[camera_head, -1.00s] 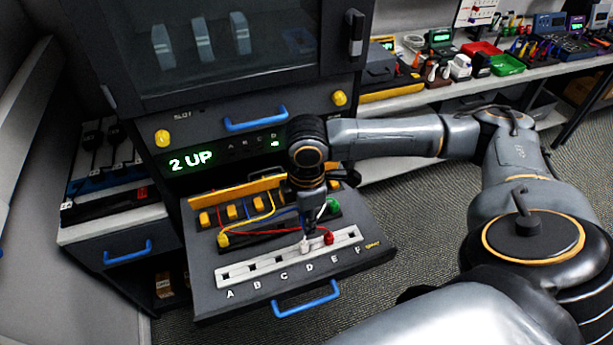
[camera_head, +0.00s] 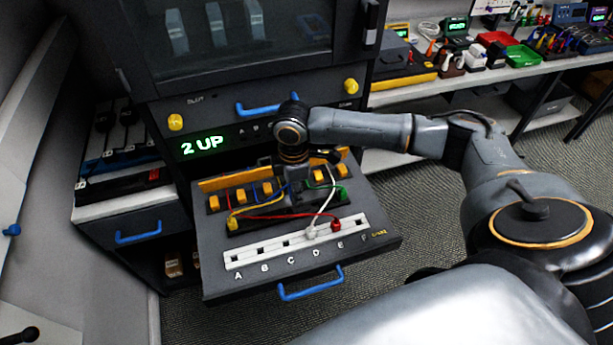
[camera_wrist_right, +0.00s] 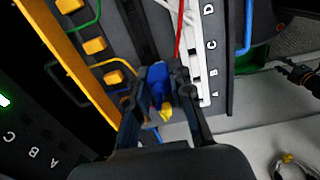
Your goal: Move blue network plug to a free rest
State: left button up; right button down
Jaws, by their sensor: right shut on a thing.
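My right gripper (camera_head: 296,193) is low over the back part of the pulled-out drawer (camera_head: 225,284), behind the white slot strip (camera_head: 247,258). In the wrist view the gripper (camera_wrist_right: 160,92) is shut on the blue network plug (camera_wrist_right: 157,76), which sits between its fingers. In the head view the gripper hides the plug. The yellow plug (camera_head: 233,225) is on the dark rail behind the strip; it also shows close by the fingertips in the wrist view (camera_wrist_right: 166,111). A white plug (camera_head: 311,233) is at D and a red plug (camera_head: 336,226) at E.
A green plug (camera_head: 343,194) is on the right of the rail. Slots A, B and C look empty. Yellow, red and other cables cross the rail. Orange blocks (camera_head: 241,195) line the drawer's back. The cabinet display (camera_head: 200,146) reads 2 UP.

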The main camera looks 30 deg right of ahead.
jog(key=w+f+b, duration=0.1)
jog(key=f, duration=0.2)
jog(key=w+f+b, duration=0.1)
jog(key=f+b, duration=0.1)
jog(key=w+f+b, duration=0.1)
jog(key=f, duration=0.2)
jog(key=shift+w+d+f+b, duration=0.1)
jog(key=shift+w+f+b, duration=0.2)
jog(key=shift+f+b, duration=0.1)
jog(key=shift+p, duration=1.3)
dwell(1.8)
jog(key=shift+f, duration=1.4)
dwell(1.8)
jog(key=c, duration=1.1)
grip_release()
